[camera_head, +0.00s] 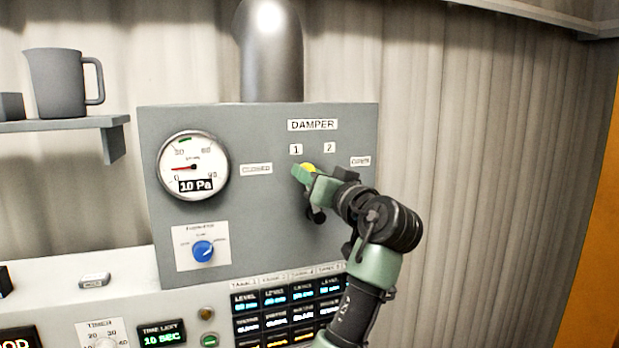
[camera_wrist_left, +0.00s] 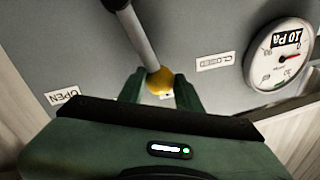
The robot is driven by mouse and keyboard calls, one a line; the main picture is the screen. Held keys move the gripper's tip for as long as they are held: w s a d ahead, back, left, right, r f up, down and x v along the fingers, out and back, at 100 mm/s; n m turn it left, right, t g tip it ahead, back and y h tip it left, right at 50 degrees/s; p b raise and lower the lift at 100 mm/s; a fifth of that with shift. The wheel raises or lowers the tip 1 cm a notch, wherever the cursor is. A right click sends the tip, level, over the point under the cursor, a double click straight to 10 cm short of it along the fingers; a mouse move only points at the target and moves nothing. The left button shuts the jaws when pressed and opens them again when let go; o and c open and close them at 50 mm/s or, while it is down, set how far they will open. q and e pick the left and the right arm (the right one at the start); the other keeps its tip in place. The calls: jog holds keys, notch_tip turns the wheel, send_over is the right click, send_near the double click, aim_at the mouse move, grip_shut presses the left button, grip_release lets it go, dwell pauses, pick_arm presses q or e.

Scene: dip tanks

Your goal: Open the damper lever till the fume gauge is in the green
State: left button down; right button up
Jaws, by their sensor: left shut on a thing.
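The damper lever's yellow knob (camera_head: 309,167) shows at the tip of my left gripper (camera_head: 308,177), just below the label 1 on the grey damper panel (camera_head: 270,130). In the left wrist view the knob (camera_wrist_left: 159,81) sits between the two green fingers of my gripper (camera_wrist_left: 160,88), which is shut on it. The grey lever rod (camera_wrist_left: 138,35) runs from the knob to the panel. The knob is between the CLOSED and OPEN labels. The fume gauge (camera_head: 194,165) reads 10 Pa. Its red needle points left, low on the scale; the green band is at the top. My right gripper is not in view.
A blue knob (camera_head: 203,251) sits below the gauge. A metal duct (camera_head: 271,50) rises behind the panel. A shelf (camera_head: 60,125) with a grey jug (camera_head: 62,82) is at the left. A console (camera_head: 130,275) with displays runs below. Right of the panel is bare corrugated wall.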

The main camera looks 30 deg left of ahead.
pick_arm(q)
jog(key=c, duration=1)
grip_release()
jog(key=shift+a, duration=0.15)
jog(key=b+v, duration=0.4)
jog(key=v, duration=0.3)
jog(key=shift+s+d, duration=0.15)
jog(key=shift+d, duration=0.2)
jog(key=shift+f, duration=0.1)
